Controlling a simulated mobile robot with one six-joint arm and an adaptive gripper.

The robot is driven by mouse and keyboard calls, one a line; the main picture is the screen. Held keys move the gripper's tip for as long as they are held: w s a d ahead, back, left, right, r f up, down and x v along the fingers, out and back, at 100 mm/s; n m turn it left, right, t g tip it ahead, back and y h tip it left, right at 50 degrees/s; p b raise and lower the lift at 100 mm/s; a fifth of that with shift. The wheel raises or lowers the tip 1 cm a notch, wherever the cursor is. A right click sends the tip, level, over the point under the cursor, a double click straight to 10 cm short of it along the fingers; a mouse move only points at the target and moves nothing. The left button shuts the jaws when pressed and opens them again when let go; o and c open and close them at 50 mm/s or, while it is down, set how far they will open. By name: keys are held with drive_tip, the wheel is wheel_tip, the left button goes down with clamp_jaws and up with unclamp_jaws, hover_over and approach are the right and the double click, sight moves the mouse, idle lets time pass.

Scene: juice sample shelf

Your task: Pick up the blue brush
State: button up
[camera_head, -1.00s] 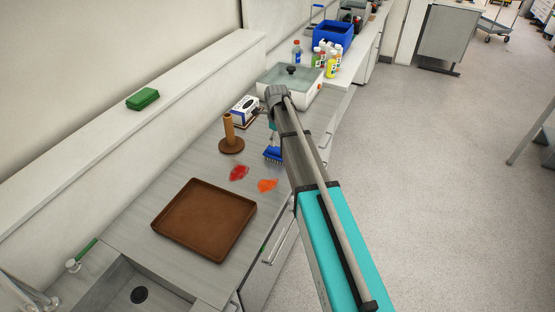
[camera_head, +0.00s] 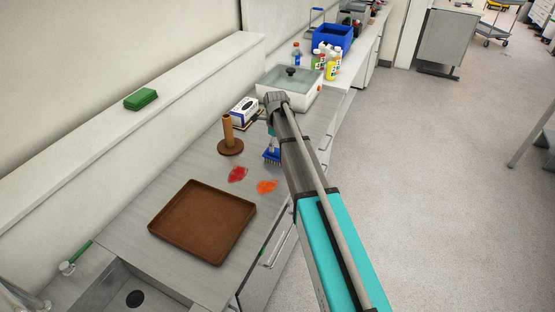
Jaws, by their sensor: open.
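The blue brush (camera_head: 271,157) is on the grey counter, its bristles showing at the left edge of my arm. The arm hides part of it. A small grey part just above the brush looks like my gripper (camera_head: 273,144), below a teal piece of my arm. Most of the gripper is hidden behind the arm. It is open. The picture is too small to tell whether its fingers are around the brush or only above it.
Red (camera_head: 237,174) and orange (camera_head: 267,187) spills lie in front of the brush. A brown tray (camera_head: 157,226) is nearer. A brown stand with an upright post (camera_head: 228,133) and a box (camera_head: 243,109) are close by. A sink (camera_head: 105,290) is at lower left.

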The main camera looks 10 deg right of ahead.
sight(276, 149)
drive_tip(key=shift+f+b, duration=1.45)
drive_tip(key=shift+f, duration=0.3)
drive_tip(key=shift+c, duration=0.2)
clamp_jaws()
drive_tip(key=shift+r, duration=0.25)
wheel_tip(276, 149, up, 2)
drive_tip(key=p, duration=0.2)
drive_tip(key=shift+r+p, duration=0.1)
drive_tip(key=shift+p, duration=0.2)
drive_tip(key=s+r+p, duration=1)
drive_tip(key=s, duration=0.4)
drive_tip(key=shift+a+r, duration=0.2)
drive_tip(key=shift+a, duration=0.15)
